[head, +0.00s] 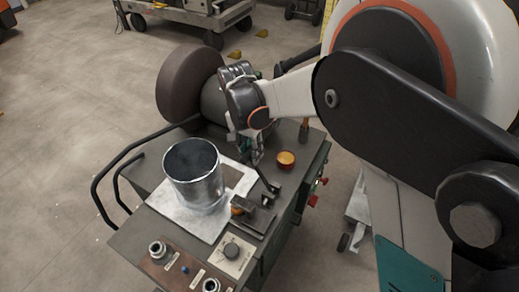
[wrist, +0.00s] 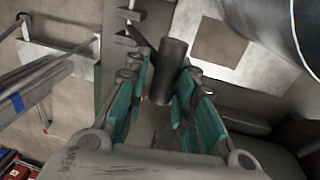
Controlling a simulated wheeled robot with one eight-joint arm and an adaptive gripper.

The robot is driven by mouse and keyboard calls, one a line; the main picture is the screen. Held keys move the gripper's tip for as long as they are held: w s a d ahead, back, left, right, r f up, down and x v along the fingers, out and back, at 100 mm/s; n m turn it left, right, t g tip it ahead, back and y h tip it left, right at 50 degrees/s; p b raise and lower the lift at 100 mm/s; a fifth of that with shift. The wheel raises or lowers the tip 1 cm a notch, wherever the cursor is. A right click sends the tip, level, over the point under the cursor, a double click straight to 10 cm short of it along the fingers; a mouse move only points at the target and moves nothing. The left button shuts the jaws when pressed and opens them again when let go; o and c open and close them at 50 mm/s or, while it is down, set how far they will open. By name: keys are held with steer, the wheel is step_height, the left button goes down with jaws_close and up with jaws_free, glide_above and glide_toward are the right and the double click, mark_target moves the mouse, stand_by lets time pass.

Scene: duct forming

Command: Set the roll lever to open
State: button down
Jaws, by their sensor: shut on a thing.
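The roll lever (head: 267,182) shows in the head view as a short dark rod on the machine top, right of the metal cylinder. In the wrist view its dark cylindrical grip (wrist: 171,68) stands between the teal-padded fingers. My gripper (head: 248,153) is above the machine at the lever's upper end. In the wrist view my gripper (wrist: 164,78) is shut on the grip, with a finger on each side. The gripper partly hides the lever's top in the head view. I cannot read an open or closed mark for the lever.
A shiny metal cylinder (head: 194,172) stands on a pale plate (head: 184,217) left of the lever. An orange-yellow round piece (head: 286,159) sits to the right. A large brown wheel (head: 187,85) is behind.

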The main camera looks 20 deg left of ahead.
steer(key=shift+s+a+f, duration=0.15)
steer(key=shift+a+f, duration=0.1)
stand_by(0.3)
steer(key=c, duration=1.5)
jaws_free()
steer(key=shift+c, duration=0.2)
steer(key=shift+o, duration=0.5)
steer(key=shift+a+f, duration=0.1)
steer(key=shift+a, duration=0.1)
steer(key=shift+d, duration=0.1)
steer(key=shift+r, duration=0.4)
step_height(320, 180, up, 11)
steer(key=a, duration=0.2)
steer(key=shift+w, duration=0.2)
steer(key=shift+r, duration=0.1)
